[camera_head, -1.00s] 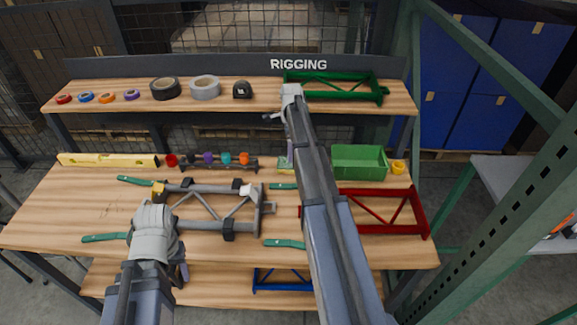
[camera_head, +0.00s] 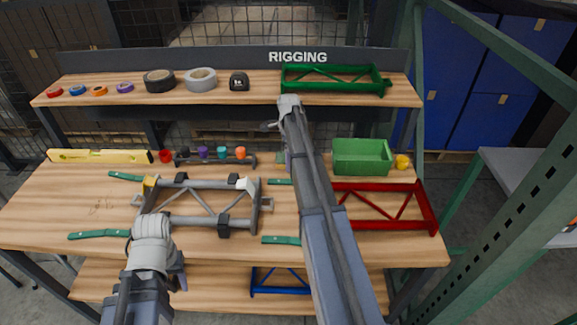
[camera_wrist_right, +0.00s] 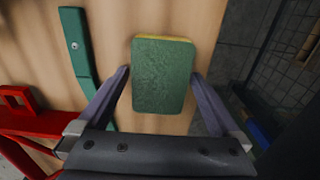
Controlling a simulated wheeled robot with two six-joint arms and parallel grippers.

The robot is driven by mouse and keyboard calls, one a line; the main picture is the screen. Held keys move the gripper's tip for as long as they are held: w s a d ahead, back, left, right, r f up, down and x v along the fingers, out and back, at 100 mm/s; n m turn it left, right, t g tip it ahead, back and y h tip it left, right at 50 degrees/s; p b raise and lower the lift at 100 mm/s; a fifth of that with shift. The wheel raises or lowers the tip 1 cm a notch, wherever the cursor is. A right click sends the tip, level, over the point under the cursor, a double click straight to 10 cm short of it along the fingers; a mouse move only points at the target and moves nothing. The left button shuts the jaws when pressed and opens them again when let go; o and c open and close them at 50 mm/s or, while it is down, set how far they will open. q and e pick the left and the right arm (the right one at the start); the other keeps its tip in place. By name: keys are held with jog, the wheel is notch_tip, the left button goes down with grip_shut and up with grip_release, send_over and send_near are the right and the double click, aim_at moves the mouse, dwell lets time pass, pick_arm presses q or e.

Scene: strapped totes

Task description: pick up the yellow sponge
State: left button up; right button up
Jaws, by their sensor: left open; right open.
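The sponge (camera_wrist_right: 161,80) lies in the right wrist view with its green face towards the camera and a thin yellow edge at the top. My right gripper (camera_wrist_right: 160,74) is open, with one finger at each side of the sponge; I cannot tell whether they touch it. In the head view my right arm hides most of this spot. My left gripper (camera_head: 150,205) is at the left end of a grey frame (camera_head: 205,202), beside its yellow corner; its fingertips are largely hidden.
A green bin (camera_head: 361,158) and yellow tape roll (camera_head: 402,162) stand right of my right arm. A yellow level (camera_head: 100,156) lies at left. The upper shelf (camera_head: 262,90) runs behind, carrying tapes and a green frame.

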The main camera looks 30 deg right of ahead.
jog(key=c, duration=1.2)
jog(key=shift+o, duration=0.2)
jog(key=shift+r, duration=0.1)
notch_tip(320, 180, up, 10)
jog(key=p, duration=1)
jog(key=o, duration=0.8)
jog(key=c, duration=0.7)
